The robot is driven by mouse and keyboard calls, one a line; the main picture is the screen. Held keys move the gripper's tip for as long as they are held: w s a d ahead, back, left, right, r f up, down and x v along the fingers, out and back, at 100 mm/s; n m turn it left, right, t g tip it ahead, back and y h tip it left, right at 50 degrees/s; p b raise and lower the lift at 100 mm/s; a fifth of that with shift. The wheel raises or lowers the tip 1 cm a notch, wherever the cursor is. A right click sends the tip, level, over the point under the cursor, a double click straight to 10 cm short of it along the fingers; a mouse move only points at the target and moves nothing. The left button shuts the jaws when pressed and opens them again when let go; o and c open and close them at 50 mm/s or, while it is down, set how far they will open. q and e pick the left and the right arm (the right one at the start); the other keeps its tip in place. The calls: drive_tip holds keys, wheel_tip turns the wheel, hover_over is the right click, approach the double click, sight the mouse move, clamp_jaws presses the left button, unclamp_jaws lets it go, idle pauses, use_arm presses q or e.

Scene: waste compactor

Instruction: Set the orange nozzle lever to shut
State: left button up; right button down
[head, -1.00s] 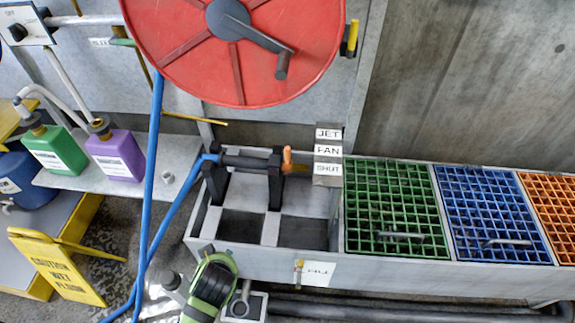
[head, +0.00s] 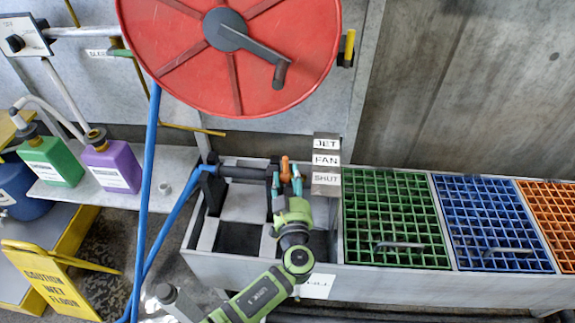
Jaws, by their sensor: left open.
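The orange nozzle lever (head: 285,167) stands up at the right end of the dark hose nozzle (head: 245,172), which is held in black brackets over the sink. A label plate (head: 326,164) to its right reads JET, FAN and SHUT from top to bottom. The lever's tip is about level with the FAN row in the picture. My left gripper (head: 287,182) is open, with its teal fingers on either side of the lever's lower part. I cannot tell whether they touch it. The gripper hides the lever's base and the nozzle tip. My right gripper is not in view.
A red hose reel (head: 190,68) with a crank hangs above, and its blue hose (head: 149,190) runs down at left. Green (head: 395,220), blue (head: 493,222) and orange grates lie to the right. A yellow wet-floor sign (head: 52,280) stands at lower left.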

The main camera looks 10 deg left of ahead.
sight(287, 166)
use_arm(q)
drive_tip(key=shift+w+a, duration=0.2)
drive_tip(key=shift+w, duration=0.95)
drive_tip(key=shift+w+a, duration=0.2)
drive_tip(key=shift+w, duration=0.95)
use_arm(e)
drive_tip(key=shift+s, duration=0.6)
use_arm(q)
drive_tip(key=shift+c, duration=0.4)
clamp_jaws()
drive_tip(key=shift+f, duration=0.15)
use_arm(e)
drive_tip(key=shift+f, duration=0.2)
